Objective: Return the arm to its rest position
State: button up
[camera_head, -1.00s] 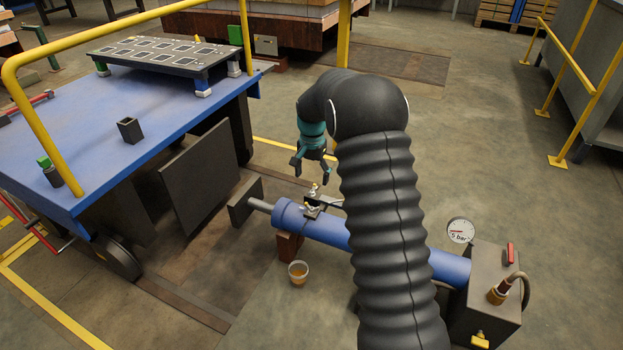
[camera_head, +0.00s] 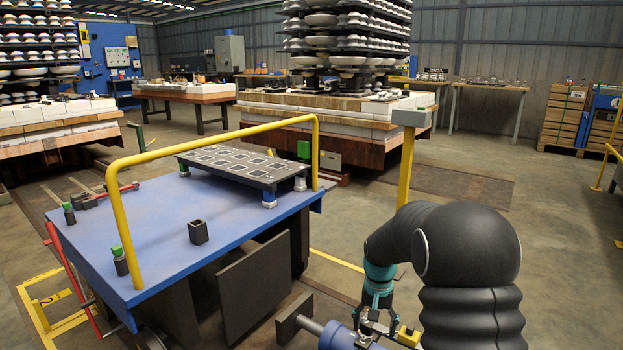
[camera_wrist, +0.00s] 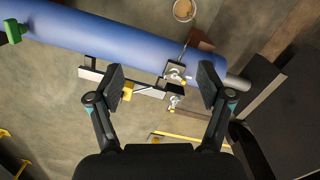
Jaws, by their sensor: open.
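My arm with its black ribbed sleeve stands at the lower right of the head view. My gripper (camera_head: 376,322) hangs down from it above the blue cylinder (camera_head: 340,337), with a teal band at its wrist. In the wrist view my gripper (camera_wrist: 162,88) has its two black fingertips wide apart. Nothing is clasped between the fingers. Below them are small metal valve fittings (camera_wrist: 174,73) and a yellow-tipped lever on the blue cylinder (camera_wrist: 130,45). I cannot tell the exact height of the fingertips above these parts.
A blue cart (camera_head: 160,225) with a yellow rail (camera_head: 220,133) and a slotted dark plate (camera_head: 243,164) stands left. A yellow post (camera_head: 406,168) rises close behind my arm. Insulator stacks (camera_head: 345,30) stand at the back. A small cup (camera_wrist: 184,10) lies below.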

jog(key=s+r+n+t+p, duration=0.1)
jog(key=s+r+t+p, duration=0.1)
jog(key=s+r, duration=1)
jog(key=s+r+n+t+p, duration=0.2)
jog(key=s+r, duration=1)
jog(key=s, duration=0.6)
jog(key=shift+s+r+t+p, duration=0.35)
jog(key=shift+t+p, duration=0.35)
jog(key=shift+t, duration=0.5)
